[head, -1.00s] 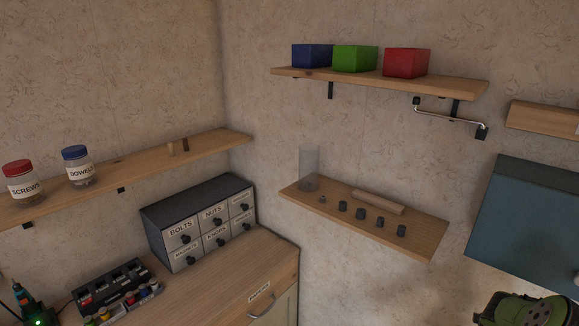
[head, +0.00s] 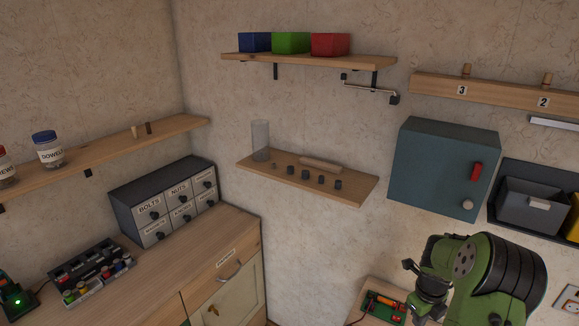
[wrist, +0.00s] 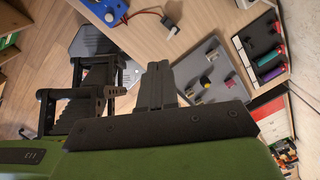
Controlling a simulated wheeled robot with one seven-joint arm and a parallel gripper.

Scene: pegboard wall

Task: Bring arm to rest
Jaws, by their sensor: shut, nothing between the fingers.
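My green arm (head: 489,278) shows at the lower right of the head view, folded up in front of the wall and above a low surface. In the wrist view my gripper (wrist: 155,68) appears as dark fingers close together, with nothing between them. It hangs above a wooden worktop (wrist: 195,35) and touches nothing that I can see. The fingertips are not clear in the head view.
A teal cabinet (head: 440,170) hangs behind my arm, with a grey bin (head: 530,208) to its right. A shelf with small dark knobs (head: 350,192) is left of it. A tray of small parts (wrist: 212,75) lies on the worktop. The left counter (head: 190,265) is apart from my arm.

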